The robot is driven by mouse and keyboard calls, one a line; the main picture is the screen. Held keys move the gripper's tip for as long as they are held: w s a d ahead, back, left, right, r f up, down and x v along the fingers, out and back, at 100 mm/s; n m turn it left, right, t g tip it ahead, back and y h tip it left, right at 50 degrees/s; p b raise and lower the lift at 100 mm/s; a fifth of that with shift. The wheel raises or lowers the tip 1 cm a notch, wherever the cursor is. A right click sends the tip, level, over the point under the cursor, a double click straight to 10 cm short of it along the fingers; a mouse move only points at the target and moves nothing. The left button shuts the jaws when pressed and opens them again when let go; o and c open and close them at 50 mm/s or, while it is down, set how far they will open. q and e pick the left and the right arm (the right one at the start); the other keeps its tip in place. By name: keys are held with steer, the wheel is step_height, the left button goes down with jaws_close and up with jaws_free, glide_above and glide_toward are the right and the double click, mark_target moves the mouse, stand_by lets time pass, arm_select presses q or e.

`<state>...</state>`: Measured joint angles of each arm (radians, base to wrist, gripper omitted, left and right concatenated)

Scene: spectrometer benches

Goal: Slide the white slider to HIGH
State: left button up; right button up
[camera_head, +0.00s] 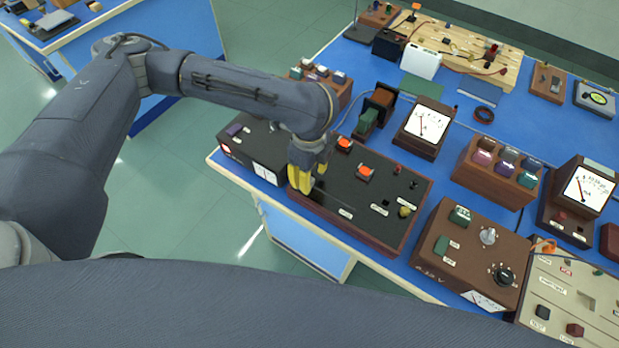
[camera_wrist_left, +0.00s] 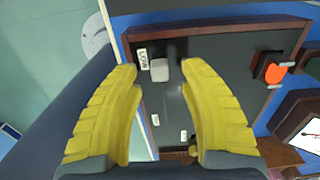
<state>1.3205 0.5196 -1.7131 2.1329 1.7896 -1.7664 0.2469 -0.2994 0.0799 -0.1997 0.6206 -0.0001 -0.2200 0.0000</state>
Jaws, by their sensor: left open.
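The white slider (camera_wrist_left: 160,70) is a small pale block on the black-topped panel (camera_wrist_left: 205,85) in the left wrist view. A small white label (camera_wrist_left: 143,58) lies beside it; I cannot read it surely. My left gripper (camera_wrist_left: 160,74) is open, its yellow fingertips on either side of the slider; I cannot tell whether they touch it. In the head view my left gripper (camera_head: 303,185) is over the left end of the wood-edged black panel (camera_head: 360,200) and hides the slider. My right gripper is not in view.
The panel also bears orange-topped parts (camera_head: 365,172) and small labels. A black box (camera_head: 250,148) stands left of it. A meter (camera_head: 424,126) stands behind, and a brown control box (camera_head: 470,250) stands to the right. Bare blue bench top shows between the instruments.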

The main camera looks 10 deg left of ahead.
arm_select(q)
steer(key=shift+f, duration=1.1)
jaws_close()
